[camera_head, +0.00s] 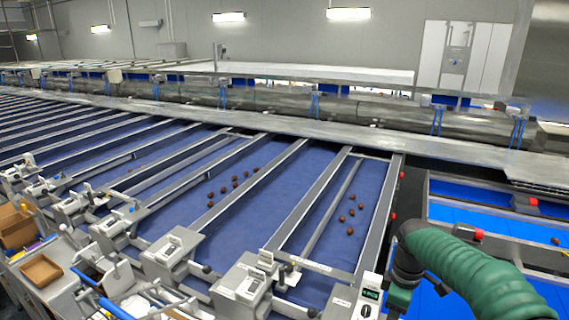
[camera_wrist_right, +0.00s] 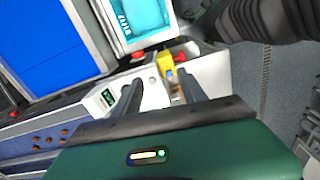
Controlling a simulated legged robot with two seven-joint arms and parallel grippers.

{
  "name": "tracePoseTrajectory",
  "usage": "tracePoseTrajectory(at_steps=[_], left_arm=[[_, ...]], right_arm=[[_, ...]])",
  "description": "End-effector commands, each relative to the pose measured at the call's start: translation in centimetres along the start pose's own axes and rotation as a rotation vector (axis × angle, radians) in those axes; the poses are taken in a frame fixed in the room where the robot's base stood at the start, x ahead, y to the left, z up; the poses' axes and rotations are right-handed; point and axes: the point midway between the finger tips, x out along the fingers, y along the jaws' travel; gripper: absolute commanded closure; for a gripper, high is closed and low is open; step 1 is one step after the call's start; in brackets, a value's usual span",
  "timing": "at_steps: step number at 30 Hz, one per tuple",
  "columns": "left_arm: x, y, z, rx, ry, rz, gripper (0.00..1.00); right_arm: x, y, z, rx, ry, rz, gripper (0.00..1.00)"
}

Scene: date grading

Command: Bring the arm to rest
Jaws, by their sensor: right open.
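My right arm (camera_head: 460,270) in its green sleeve comes in from the lower right of the head view and bends down at a dark joint. Its gripper is below the picture there. In the right wrist view my right gripper (camera_wrist_right: 160,92) shows two dark fingers standing apart with nothing held between them. Behind the fingers is a pale machine panel with a small green display (camera_wrist_right: 107,97). A yellow item (camera_wrist_right: 167,64) and a red button (camera_wrist_right: 137,55) lie beyond the finger gap. My left gripper is in neither view.
Several brown dates (camera_head: 237,183) lie on the blue belt lanes (camera_head: 270,210), with more in the right lane (camera_head: 350,219). Metal rails (camera_head: 315,200) divide the lanes. A blue-bottomed bay (camera_head: 470,215) is at right. A brown tray (camera_head: 41,270) sits at lower left.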

Motion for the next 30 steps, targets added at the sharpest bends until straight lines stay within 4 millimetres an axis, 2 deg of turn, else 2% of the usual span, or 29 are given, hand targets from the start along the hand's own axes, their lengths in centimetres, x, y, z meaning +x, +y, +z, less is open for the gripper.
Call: tracePoseTrajectory(at_steps=[1, 8, 14, 19, 24, 27, 30], left_arm=[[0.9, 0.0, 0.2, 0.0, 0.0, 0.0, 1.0], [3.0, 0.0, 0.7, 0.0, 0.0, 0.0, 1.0], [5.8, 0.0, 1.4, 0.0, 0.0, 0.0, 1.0], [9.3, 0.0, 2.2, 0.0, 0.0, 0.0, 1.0], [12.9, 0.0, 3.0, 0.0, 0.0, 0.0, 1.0], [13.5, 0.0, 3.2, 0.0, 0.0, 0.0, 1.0], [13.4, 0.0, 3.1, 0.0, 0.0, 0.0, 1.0]], right_arm=[[1.1, -0.7, -0.2, 0.015, -0.002, 0.006, 0.51], [4.6, -3.5, -0.7, 0.134, 0.003, 0.035, 0.51], [9.1, -7.5, -0.3, 0.31, 0.026, 0.07, 0.51], [14.6, -12.2, 1.0, 0.545, 0.077, 0.102, 0.51], [20.6, -18.1, 3.6, 0.858, 0.165, 0.118, 0.51], [22.1, -20.0, 4.6, 0.974, 0.201, 0.116, 0.51], [22.2, -20.6, 4.9, 1.013, 0.213, 0.114, 0.51]])
